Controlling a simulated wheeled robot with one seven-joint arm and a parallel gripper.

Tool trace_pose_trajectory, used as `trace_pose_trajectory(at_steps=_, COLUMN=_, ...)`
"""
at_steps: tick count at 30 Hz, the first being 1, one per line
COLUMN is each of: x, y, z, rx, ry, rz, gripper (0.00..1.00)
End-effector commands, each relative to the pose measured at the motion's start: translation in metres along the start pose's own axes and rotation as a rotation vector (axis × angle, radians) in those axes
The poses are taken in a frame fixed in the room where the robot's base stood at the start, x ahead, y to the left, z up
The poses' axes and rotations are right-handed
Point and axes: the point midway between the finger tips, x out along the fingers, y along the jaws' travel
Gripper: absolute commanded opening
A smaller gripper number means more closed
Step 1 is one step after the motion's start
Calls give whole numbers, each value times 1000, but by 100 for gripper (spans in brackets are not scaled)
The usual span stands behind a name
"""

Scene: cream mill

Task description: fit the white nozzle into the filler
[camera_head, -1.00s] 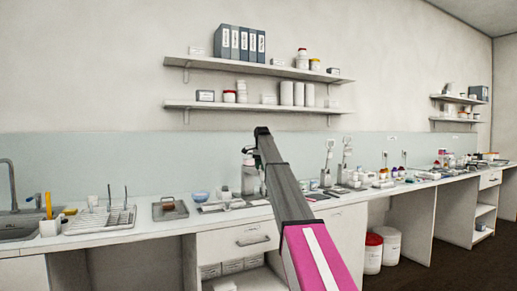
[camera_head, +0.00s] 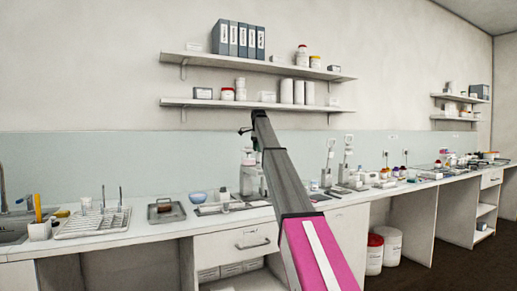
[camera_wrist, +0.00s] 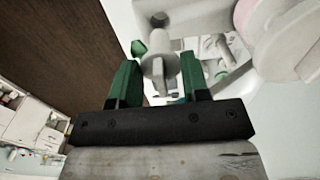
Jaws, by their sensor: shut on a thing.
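In the wrist view my gripper (camera_wrist: 157,80) has green fingers closed around a pale grey-white piece (camera_wrist: 158,68), which looks like the white nozzle. It has a stem and a wider collar and sits between the fingers. In the head view my arm reaches over the counter, and only a small dark part of my gripper (camera_head: 245,130) shows at its far end, above the counter. The nozzle is too small to make out there. A clear and white upright apparatus (camera_head: 250,178) stands on the counter, partly behind my arm; I cannot tell whether it is the filler.
Upright stands (camera_head: 347,163) are to the right. A shelf (camera_head: 250,104) hangs above. A large white and pink object (camera_wrist: 290,35) fills the wrist view's upper right.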

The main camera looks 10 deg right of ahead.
Motion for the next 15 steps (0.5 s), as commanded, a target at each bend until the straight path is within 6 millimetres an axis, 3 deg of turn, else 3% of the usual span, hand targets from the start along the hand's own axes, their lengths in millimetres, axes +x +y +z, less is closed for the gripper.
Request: trace_pose_trajectory(at_steps=15, x=23, y=0, z=0, rx=-1, ry=0, rz=1, gripper=16)
